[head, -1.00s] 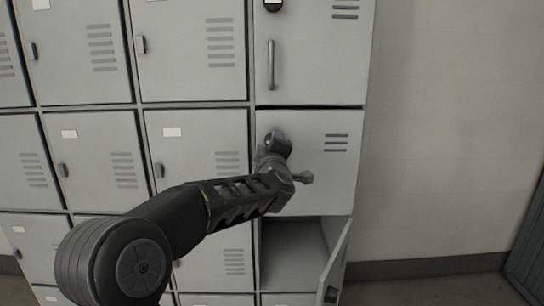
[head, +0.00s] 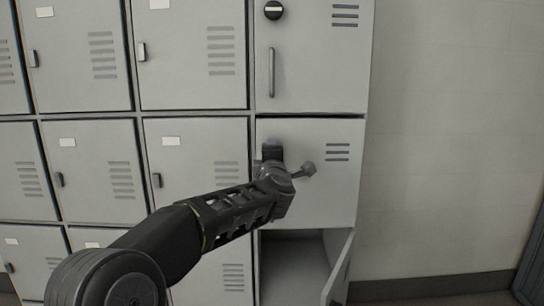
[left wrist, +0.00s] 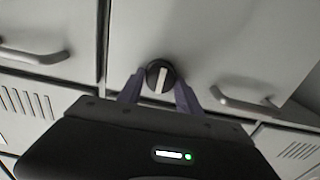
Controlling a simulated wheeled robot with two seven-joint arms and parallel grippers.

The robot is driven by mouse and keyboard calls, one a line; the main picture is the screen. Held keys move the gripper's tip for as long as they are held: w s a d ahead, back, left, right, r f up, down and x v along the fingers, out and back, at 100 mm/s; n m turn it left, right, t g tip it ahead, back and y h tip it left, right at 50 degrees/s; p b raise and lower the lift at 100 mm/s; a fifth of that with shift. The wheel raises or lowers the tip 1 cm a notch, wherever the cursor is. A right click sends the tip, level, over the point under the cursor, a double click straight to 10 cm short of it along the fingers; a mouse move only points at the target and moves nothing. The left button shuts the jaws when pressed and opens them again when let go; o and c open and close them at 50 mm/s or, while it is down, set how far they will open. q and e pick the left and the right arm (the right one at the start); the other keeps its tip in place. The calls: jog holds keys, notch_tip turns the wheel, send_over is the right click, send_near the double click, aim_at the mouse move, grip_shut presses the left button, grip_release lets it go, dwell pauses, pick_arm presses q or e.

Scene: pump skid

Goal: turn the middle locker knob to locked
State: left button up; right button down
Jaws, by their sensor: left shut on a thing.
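The middle locker door (head: 335,195) in the right column is closed. Its knob is hidden behind my left gripper (head: 272,150) in the head view. In the left wrist view the round black knob (left wrist: 161,76) with a white bar sits between the two purple fingers of my left gripper (left wrist: 158,88), which is shut on it. The white bar runs nearly upright in that picture, slightly tilted. A handle (left wrist: 247,106) shows to the right of the knob there. My right gripper is not in view.
The upper locker door (head: 310,60) is closed, with its own knob (head: 274,10) showing a level white bar. The lower locker door (head: 340,270) stands open below the arm. Other closed lockers fill the left. Bare wall (head: 450,150) is at right.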

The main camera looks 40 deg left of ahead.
pick_arm(q)
jog(key=o, duration=1.3)
jog(key=shift+o, duration=0.2)
jog(key=shift+s, duration=0.1)
jog(key=v, duration=0.7)
jog(key=shift+s+d, duration=0.25)
